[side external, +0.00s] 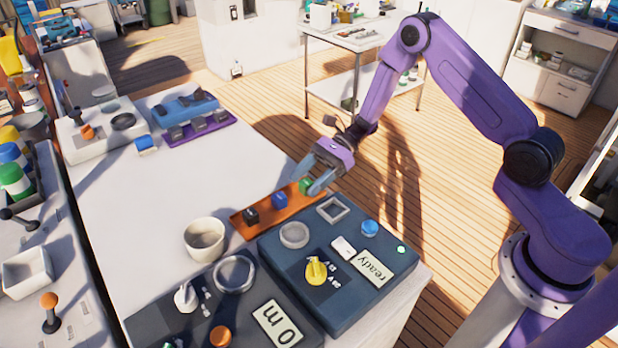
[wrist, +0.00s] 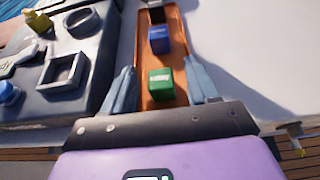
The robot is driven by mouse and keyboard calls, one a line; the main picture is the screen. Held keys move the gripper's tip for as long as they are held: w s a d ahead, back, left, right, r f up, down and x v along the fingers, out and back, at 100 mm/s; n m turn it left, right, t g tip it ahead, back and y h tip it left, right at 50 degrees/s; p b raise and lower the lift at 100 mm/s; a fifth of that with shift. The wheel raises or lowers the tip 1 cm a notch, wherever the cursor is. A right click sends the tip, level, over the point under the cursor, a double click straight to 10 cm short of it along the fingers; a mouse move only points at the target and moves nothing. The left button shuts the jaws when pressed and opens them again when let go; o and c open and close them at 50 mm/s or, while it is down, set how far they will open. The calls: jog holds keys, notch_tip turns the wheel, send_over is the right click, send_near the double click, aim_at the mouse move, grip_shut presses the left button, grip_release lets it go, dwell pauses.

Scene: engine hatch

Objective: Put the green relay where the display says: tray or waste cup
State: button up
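The green relay (side external: 306,185) stands in the orange tray (side external: 240,220), at the end nearest my arm. A blue relay (side external: 279,200) and a black relay (side external: 251,216) stand in the same tray. In the wrist view the green relay (wrist: 160,86) is between the two fingers of my gripper (wrist: 162,92), with a gap on each side. My gripper (side external: 310,178) is open and low over the tray. The white waste cup (side external: 205,255) stands left of the tray, its inside only partly visible. A display (side external: 365,267) on the dark box reads "ready".
The dark box (side external: 400,272) beside the tray carries a yellow knob (side external: 316,270), a blue button (side external: 370,228) and a square frame (side external: 332,208). Another panel has a display (side external: 277,323) reading "0 m".

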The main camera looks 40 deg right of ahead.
jog(key=shift+r, duration=0.1)
jog(key=shift+d+r, duration=0.15)
jog(key=shift+d, duration=0.1)
jog(key=v, duration=1.1)
jog(key=s+a+r+n+g+h, duration=0.35)
jog(key=s+n, duration=0.25)
jog(key=s, duration=0.2)
jog(key=s+a+r+n+g+h, duration=0.25)
jog(key=s+a+n+h, duration=0.2)
jog(key=s+n, duration=0.3)
jog(key=s+d+r+n+t+h, duration=0.2)
jog(key=s+n+t, duration=0.1)
jog(key=s+n, duration=0.5)
jog(key=s+d+r+n+t+h, duration=0.2)
jog(key=s+n+t+h, duration=0.1)
jog(key=s+n, duration=0.5)
jog(key=shift+s+d+r+n, duration=0.15)
jog(key=shift+s+d+n, duration=0.1)
jog(key=shift+n, duration=0.3)
